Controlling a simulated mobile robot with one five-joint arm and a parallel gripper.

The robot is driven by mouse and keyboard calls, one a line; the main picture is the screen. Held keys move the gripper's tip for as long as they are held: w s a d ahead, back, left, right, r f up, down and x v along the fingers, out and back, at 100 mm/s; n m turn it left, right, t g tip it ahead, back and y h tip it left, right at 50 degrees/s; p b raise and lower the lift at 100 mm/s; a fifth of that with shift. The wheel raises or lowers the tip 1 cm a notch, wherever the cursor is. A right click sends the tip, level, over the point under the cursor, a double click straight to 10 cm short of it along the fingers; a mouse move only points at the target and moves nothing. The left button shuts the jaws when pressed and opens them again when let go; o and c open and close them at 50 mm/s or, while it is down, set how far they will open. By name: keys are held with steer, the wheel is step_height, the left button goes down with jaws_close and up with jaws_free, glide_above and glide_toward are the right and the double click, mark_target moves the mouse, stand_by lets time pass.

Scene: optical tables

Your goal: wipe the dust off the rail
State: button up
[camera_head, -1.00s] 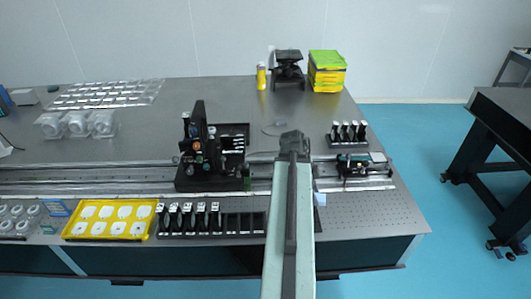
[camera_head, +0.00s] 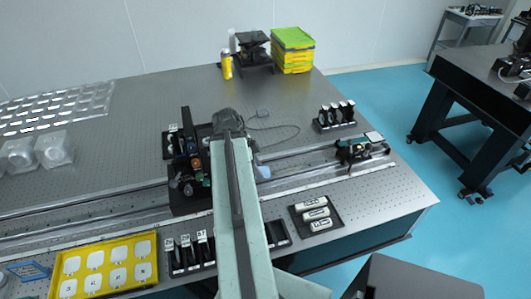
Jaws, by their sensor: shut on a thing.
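The long metal rail (camera_head: 306,176) runs across the optical table (camera_head: 376,204) from the left edge to the right. My arm crosses it and hides its middle part. My gripper (camera_head: 228,122) shows as a dark head at the far end of the arm, and its fingertips are hidden. A pale blue cloth (camera_head: 263,172) shows just right of the arm, over the rail; it appears to be held in my gripper. Whether it touches the rail cannot be told. Dust on the rail is too fine to make out.
A black optics mount (camera_head: 188,160) stands on the rail left of my arm, and a small carriage (camera_head: 360,149) sits at its right end. A yellow tray (camera_head: 105,270) and a black tray of white cylinders (camera_head: 317,214) lie in front. A cable (camera_head: 285,128) lies behind.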

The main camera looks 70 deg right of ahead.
glide_toward(288, 170)
steer(key=w+a+r, duration=0.2)
steer(key=w+a, duration=0.1)
steer(key=f+b, duration=0.6)
steer(key=shift+a, duration=0.2)
steer(key=shift+f+b, duration=1)
steer(key=shift+b, duration=0.05)
steer(key=shift+s+d+r, duration=0.1)
steer(key=shift+s+d, duration=0.9)
steer(key=shift+s, duration=0.2)
steer(key=shift+s+d, duration=1.15)
steer(key=shift+s, duration=0.3)
